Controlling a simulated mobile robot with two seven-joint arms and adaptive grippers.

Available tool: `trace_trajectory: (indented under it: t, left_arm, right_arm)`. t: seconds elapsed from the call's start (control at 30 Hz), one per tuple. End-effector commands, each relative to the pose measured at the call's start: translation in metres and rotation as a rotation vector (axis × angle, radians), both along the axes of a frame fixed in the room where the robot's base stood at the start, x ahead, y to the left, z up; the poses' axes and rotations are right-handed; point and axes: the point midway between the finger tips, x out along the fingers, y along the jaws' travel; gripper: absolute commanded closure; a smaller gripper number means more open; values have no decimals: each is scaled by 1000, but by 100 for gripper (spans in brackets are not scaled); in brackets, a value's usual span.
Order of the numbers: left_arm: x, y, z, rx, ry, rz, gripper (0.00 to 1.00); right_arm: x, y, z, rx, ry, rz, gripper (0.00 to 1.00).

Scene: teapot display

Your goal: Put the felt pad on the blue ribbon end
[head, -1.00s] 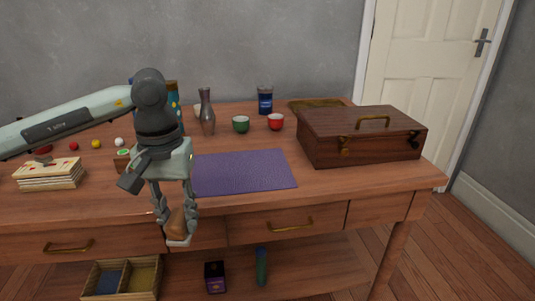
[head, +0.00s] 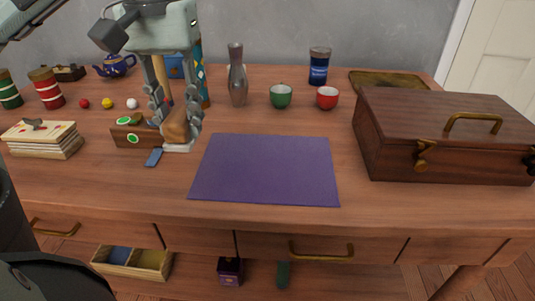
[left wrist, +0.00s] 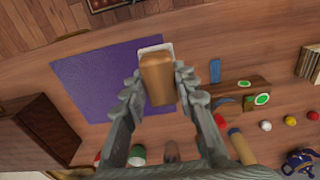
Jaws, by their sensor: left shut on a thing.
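My left gripper (head: 178,120) is shut on a felt pad (head: 178,148), a white base under a brown wooden grip. In the left wrist view the pad (left wrist: 157,78) sits upright between the fingers. In the head view it shows just right of the blue ribbon end (head: 153,158), a short flat strip on the table in front of a low wooden holder (head: 130,139) with green dots. The ribbon end also shows in the left wrist view (left wrist: 215,71), apart from the pad. I cannot tell whether the pad touches the table. My right gripper is not in view.
A purple mat (head: 265,170) lies right of the pad. A stack of cards (head: 44,140) and several small balls lie left. Behind stand a grey vase (head: 237,80), a green cup (head: 281,96) and a red cup (head: 327,98). A wooden case (head: 440,135) fills the right.

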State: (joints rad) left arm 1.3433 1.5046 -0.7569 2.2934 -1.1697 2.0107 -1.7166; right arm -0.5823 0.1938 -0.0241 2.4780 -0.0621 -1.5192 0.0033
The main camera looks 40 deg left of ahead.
Motion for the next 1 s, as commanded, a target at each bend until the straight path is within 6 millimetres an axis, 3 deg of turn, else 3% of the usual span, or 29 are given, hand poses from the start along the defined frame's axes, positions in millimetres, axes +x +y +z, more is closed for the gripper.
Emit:
trace_trajectory:
  t: [0.27, 0.5, 0.67, 0.9, 1.0]
  left_arm:
    - [48, -32, -36, -3, 3, -8, 100]
    - [81, -51, -57, -2, 3, -3, 100]
    - [86, -54, -67, 1, 3, -1, 100]
    - [85, -54, -99, 0, 1, -1, 100]
    - [86, -54, -101, 0, 0, -2, 100]
  right_arm:
    - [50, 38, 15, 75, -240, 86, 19]
    - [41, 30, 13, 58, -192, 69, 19]
    - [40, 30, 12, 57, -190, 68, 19]
    - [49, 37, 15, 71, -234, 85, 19]
    - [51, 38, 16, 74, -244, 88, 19]
